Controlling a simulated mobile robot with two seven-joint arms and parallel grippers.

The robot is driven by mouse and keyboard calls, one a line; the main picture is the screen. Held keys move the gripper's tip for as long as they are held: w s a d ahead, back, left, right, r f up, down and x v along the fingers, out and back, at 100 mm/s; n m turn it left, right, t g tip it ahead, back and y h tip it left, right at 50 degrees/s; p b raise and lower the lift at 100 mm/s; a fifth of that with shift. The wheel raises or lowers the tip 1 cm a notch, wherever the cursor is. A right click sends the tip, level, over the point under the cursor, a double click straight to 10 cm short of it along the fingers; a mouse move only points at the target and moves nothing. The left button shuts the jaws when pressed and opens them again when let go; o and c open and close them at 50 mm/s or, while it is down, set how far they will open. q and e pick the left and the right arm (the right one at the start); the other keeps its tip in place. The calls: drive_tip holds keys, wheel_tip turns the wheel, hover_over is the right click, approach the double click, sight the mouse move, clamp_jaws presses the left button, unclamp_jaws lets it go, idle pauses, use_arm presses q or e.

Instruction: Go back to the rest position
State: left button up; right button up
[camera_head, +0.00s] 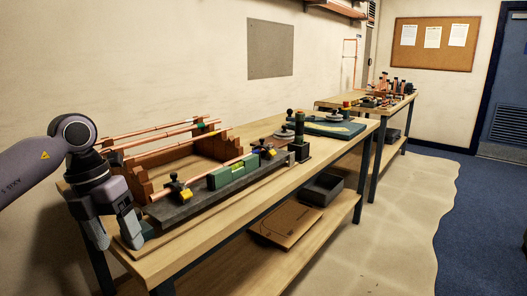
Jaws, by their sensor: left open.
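My left gripper (118,228) hangs from the left arm at the near left end of the wooden workbench (190,262). Its two fingers point down and stand apart, with nothing seen between them. It is beside the near end of a dark grey rail (215,193) that carries a copper pipe, yellow-marked clamps and a green level (226,174). Several copper pipes (165,133) lie across a brown wooden rack (150,172) behind the rail. My right gripper is not in the picture.
A green mat (335,127) and a dark upright tool (299,137) are farther along the bench. Cardboard (285,222) and a grey bin (322,189) sit on the lower shelf. A second bench (398,104) stands behind. The floor at right (400,215) is clear.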

use_arm(q)
drive_tip(key=s+d+f+n+t+h+p, duration=0.1)
drive_tip(key=s+d+f+n+t+h, duration=0.15)
drive_tip(key=d+h, duration=0.8)
drive_tip(key=s+d+f+n+t+h+p, duration=0.1)
drive_tip(key=s+d+n+h, duration=0.3)
drive_tip(key=d+h, duration=0.65)
drive_tip(key=w+a+f+n+t+y+p, duration=0.1)
drive_tip(key=a+f+n+t+y, duration=0.2)
drive_tip(key=f+n+t+y, duration=0.5)
drive_tip(key=a+f+n+t+y, duration=0.35)
drive_tip(key=n+t+y, duration=0.25)
drive_tip(key=n, duration=0.7)
drive_tip(key=s+a+f+n+g+y, duration=0.3)
drive_tip(key=s+a+f+n, duration=0.1)
drive_tip(key=s+f, duration=0.3)
drive_tip(key=s+a+f+n+g+y+p, duration=0.1)
drive_tip(key=s+a+f+n+g+y, duration=0.2)
drive_tip(key=s+f, duration=0.4)
drive_tip(key=shift+s+a+f+n+g+y, duration=0.35)
drive_tip(key=shift+a+f+g+y, duration=0.1)
drive_tip(key=shift+a+f, duration=0.4)
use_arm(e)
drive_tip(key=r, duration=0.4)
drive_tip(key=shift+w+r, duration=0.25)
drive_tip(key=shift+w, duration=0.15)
